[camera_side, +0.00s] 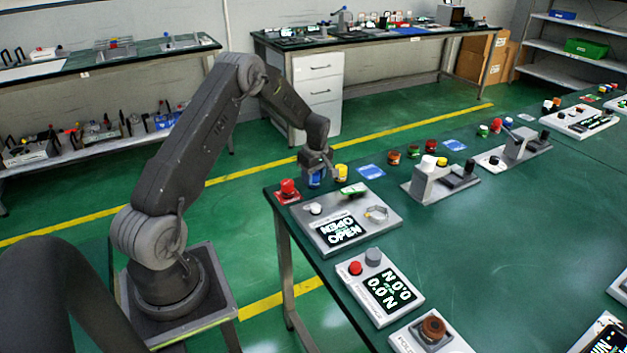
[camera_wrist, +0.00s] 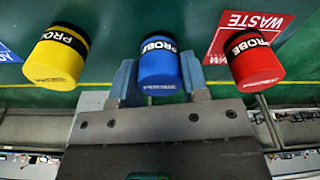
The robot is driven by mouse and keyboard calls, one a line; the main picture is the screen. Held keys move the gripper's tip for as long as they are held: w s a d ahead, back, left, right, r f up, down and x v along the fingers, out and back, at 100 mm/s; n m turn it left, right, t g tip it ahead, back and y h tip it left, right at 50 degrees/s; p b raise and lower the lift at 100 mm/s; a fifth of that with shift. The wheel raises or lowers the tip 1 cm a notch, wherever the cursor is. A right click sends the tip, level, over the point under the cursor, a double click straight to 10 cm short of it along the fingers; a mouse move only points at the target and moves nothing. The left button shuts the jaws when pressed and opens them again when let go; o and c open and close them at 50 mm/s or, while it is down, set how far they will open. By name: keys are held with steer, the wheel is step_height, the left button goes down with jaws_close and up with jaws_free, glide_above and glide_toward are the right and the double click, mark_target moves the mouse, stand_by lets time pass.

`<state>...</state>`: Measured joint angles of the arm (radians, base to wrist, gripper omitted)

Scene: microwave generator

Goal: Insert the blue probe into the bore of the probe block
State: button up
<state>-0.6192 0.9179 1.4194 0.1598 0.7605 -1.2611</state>
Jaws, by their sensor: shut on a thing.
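The blue probe (camera_wrist: 158,70) stands between the two fingers of my gripper (camera_wrist: 158,64) in the wrist view, its black "PROBE" band at the top. In the side view my gripper (camera_side: 317,163) is shut on the blue probe (camera_side: 315,180), at the near left corner of the green bench. I cannot tell from the side view whether the probe touches the bench. No bore can be made out; a grey panel with an "OPEN" display (camera_side: 343,231) lies just in front of the probe, and I cannot tell which fixture is the probe block.
A yellow probe (camera_wrist: 57,57) stands left of the blue one, and a red probe (camera_wrist: 254,62) right of it, by a red WASTE mat (camera_wrist: 228,25). In the side view, a grey fixture (camera_side: 420,190) stands further right. Bare bench (camera_side: 500,240) lies right of the panels.

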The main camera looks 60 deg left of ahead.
steer(key=shift+r, duration=0.5)
steer(key=r, duration=0.2)
steer(key=s+r, duration=0.1)
steer(key=shift+a+r, duration=0.25)
steer(key=shift+r, duration=0.15)
steer(key=s+a+r, duration=0.5)
steer(key=s+r, duration=0.1)
steer(key=s, duration=0.3)
steer(key=w+d+r+m, duration=0.1)
steer(key=w+d+m, duration=0.2)
steer(key=d, duration=0.3)
steer(key=w+d+r+m+t, duration=0.1)
steer(key=w+d+m, duration=0.25)
steer(key=d, duration=0.35)
steer(key=w+d+r+m, duration=0.1)
steer(key=w+d+m, duration=0.25)
steer(key=d, duration=0.25)
steer(key=shift+n, duration=0.3)
steer(key=w+d+f, duration=0.4)
steer(key=d, duration=0.1)
steer(key=w+d+f, duration=0.2)
steer(key=d, duration=0.1)
steer(key=shift+w+d+f, duration=0.2)
steer(key=shift+w+f, duration=0.05)
steer(key=shift+f, duration=0.1)
steer(key=shift+w+d+f, duration=0.3)
steer(key=shift+d+f, duration=0.05)
steer(key=shift+d, duration=0.05)
steer(key=shift+f, duration=1.95)
